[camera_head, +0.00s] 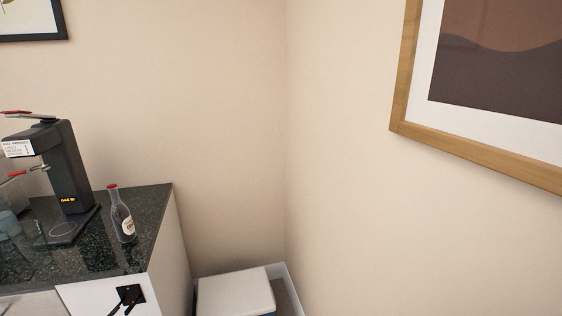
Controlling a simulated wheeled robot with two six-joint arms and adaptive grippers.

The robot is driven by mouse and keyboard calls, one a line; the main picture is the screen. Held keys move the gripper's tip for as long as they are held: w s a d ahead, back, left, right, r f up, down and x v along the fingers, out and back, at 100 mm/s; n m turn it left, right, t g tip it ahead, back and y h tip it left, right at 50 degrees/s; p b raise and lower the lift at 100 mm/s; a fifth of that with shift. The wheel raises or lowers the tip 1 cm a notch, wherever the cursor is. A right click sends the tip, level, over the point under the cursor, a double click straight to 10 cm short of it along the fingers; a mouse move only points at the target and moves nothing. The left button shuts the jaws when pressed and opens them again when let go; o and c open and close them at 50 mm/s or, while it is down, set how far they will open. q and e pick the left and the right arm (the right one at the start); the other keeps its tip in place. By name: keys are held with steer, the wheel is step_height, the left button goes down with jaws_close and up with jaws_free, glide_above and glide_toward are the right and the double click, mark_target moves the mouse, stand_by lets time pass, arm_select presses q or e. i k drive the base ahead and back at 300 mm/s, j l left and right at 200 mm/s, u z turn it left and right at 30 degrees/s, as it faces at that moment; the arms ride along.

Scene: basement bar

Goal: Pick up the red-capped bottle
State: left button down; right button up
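The red-capped bottle (122,216) stands upright on the dark speckled countertop (150,205) at the left of the head view. It has a dark body, a pale label and a narrow neck with a red cap. It stands close to the counter's right end. Neither of my grippers can be clearly made out in this view.
A black machine (68,170) with red-tipped levers and a lit orange display stands left of the bottle. A white box-like object (236,292) sits low in the corner, right of the counter. Framed pictures hang on the beige walls.

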mark_target(121, 216)
steer(key=u, duration=1.35)
